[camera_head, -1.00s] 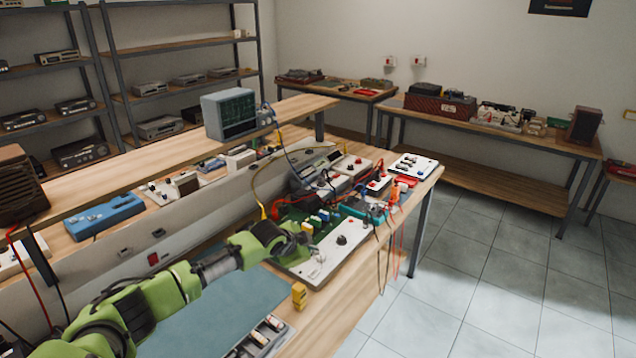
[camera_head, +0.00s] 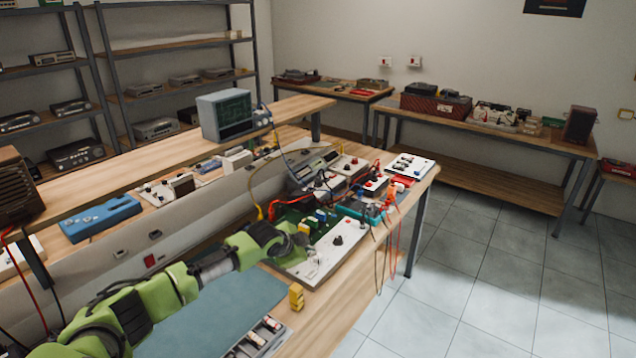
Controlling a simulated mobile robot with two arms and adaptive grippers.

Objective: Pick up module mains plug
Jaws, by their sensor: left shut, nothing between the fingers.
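My left arm reaches in from the lower left over the workbench. Its gripper (camera_head: 308,252) is shut and empty, at the left end of a white module panel (camera_head: 338,242) with a black knob. I cannot make out a mains plug for certain; parts around the gripper are too small to tell. A yellow plug-like piece (camera_head: 296,297) stands on the bench's front edge, apart from the gripper. My right gripper is not in view.
A green board with small blocks lies behind the panel. Red and dark cables (camera_head: 388,245) hang over the bench's right edge. An oscilloscope (camera_head: 226,115) stands on the raised shelf. A blue-grey mat (camera_head: 215,318) lies below my arm. Tiled floor (camera_head: 480,270) at right is clear.

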